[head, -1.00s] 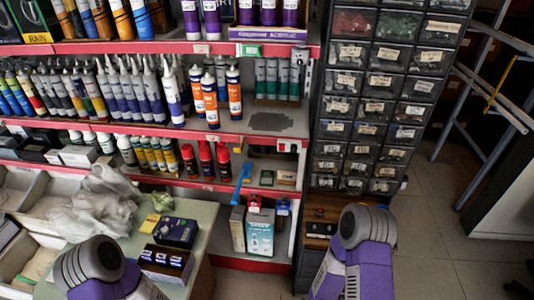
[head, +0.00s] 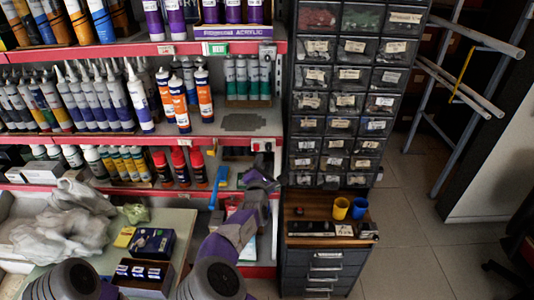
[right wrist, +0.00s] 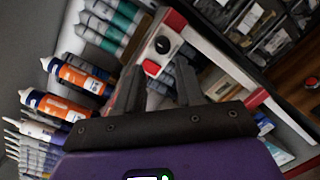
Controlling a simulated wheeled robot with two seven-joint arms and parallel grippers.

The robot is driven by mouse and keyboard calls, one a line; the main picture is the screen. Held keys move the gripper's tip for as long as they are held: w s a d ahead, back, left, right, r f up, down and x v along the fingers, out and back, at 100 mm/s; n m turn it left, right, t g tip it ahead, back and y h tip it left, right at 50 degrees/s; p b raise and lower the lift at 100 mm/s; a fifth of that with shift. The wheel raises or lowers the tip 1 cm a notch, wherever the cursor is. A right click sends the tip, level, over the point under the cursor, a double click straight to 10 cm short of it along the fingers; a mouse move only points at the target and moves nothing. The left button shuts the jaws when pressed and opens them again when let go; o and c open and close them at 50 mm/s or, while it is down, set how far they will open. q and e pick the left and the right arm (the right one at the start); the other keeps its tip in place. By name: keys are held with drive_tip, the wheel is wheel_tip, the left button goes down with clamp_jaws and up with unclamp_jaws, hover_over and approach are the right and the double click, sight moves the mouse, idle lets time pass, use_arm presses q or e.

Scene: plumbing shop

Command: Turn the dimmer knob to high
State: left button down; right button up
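A white plate with a round black dimmer knob (right wrist: 162,46) shows in the right wrist view, at the red-edged shelf front. In the head view the white plate (head: 262,146) is small, at the right end of the middle shelf edge, and its knob setting is too small to read. My right gripper (right wrist: 160,88) points toward the plate; its two dark fingers are apart with nothing held between them. The knob appears beyond the fingertips, apart from them. In the head view the right gripper (head: 265,168) is just below the plate. Only my left arm shows at lower left; its gripper is out of view.
Shelves of tubes and bottles (head: 180,100) fill the left. A blue strip (head: 217,186) hangs beside my right arm. A drawer cabinet (head: 335,100) stands right of the plate, with yellow (head: 341,208) and blue (head: 360,208) cups on its wooden top.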

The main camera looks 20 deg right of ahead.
sight(268, 149)
drive_tip(key=shift+x, duration=3.55)
drive_tip(key=shift+f, duration=0.15)
clamp_jaws()
